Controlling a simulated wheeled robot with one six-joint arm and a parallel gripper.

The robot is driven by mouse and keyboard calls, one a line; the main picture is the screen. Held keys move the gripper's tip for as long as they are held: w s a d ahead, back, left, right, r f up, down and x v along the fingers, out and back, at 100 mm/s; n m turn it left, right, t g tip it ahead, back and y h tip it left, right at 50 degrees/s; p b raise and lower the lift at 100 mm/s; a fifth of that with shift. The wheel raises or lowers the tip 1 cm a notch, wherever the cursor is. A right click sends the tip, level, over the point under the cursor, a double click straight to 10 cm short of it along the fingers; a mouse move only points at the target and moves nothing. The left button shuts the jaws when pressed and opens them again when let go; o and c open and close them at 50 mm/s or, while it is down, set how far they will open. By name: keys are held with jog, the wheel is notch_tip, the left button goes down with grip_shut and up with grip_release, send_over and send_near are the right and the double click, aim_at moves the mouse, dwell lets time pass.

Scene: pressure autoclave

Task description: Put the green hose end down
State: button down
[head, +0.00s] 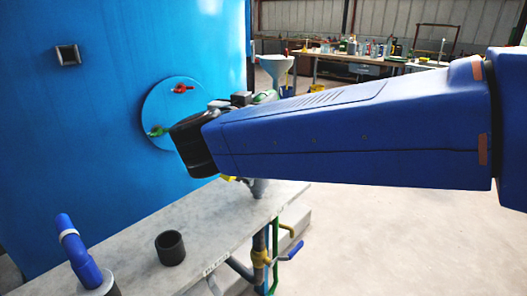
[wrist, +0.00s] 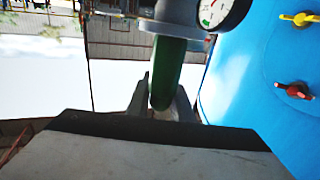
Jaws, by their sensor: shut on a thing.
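The green hose end (wrist: 168,72) stands between the two grey fingers of my gripper (wrist: 163,95) in the wrist view. The fingers are shut on it, one on each side. Its upper end in that view meets a grey round fitting (wrist: 172,22) next to a white-faced gauge (wrist: 221,11); I cannot tell whether they are joined. In the head view my own blue arm reaches in from the right and hides the fingers. A small green part (head: 265,97) shows just above the arm there; I cannot tell whether it is the hose.
A blue tank (head: 110,80) with a round plate bearing red (head: 181,88) and green handles fills the left. Below is a pale ledge (head: 130,235) with a dark open socket (head: 171,248) and a blue bent pipe (head: 75,250). A blue valve handle (head: 291,251) juts out at the ledge's right.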

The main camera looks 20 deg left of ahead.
notch_tip(320, 180, down, 8)
jog(key=shift+f, duration=0.2)
jog(key=c, duration=1.6)
grip_release()
jog(key=shift+o, duration=0.2)
jog(key=s, duration=1.2)
jog(key=shift+a, duration=0.25)
